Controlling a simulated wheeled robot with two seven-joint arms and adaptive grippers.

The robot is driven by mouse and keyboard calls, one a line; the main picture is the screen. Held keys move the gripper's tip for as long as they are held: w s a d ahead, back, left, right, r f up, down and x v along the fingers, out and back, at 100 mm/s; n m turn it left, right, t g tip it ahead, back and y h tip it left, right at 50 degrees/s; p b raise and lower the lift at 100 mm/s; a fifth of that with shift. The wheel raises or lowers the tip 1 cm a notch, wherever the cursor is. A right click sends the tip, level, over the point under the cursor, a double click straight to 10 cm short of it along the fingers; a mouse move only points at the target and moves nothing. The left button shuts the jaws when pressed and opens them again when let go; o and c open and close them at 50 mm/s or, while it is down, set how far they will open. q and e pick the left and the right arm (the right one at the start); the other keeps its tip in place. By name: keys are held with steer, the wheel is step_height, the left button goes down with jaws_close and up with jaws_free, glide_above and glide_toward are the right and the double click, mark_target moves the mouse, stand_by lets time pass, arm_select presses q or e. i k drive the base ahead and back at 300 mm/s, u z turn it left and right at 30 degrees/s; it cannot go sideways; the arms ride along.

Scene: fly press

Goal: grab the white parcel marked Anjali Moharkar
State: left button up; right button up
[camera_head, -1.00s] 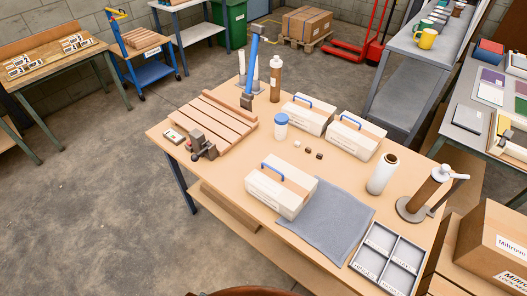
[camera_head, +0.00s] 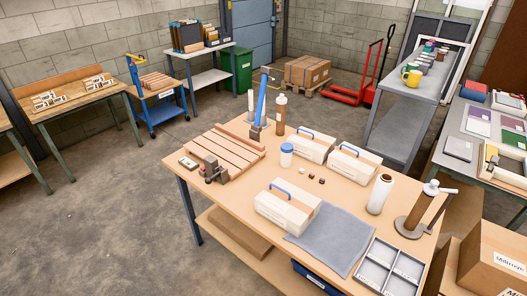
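Three whitish parcel-like boxes with blue handles and tan bands stand on the wooden workbench (camera_head: 342,195). The front box (camera_head: 285,210) is beside a grey cloth, with small writing on its front side. The back left box (camera_head: 309,152) and back right box (camera_head: 352,166) stand farther off. The writing on all three is too small to read, so I cannot tell which bears the name Anjali Moharkar. Neither of my grippers is in view.
A blue-capped jar (camera_head: 286,156), white roll (camera_head: 380,195), grey cloth (camera_head: 330,242) and divided tray (camera_head: 390,268) share the bench. Floor (camera_head: 110,220) at left is open.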

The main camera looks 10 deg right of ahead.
mark_target(313, 146)
steer(key=u, duration=0.85)
steer(key=i, duration=1.1)
steer(key=z, duration=0.05)
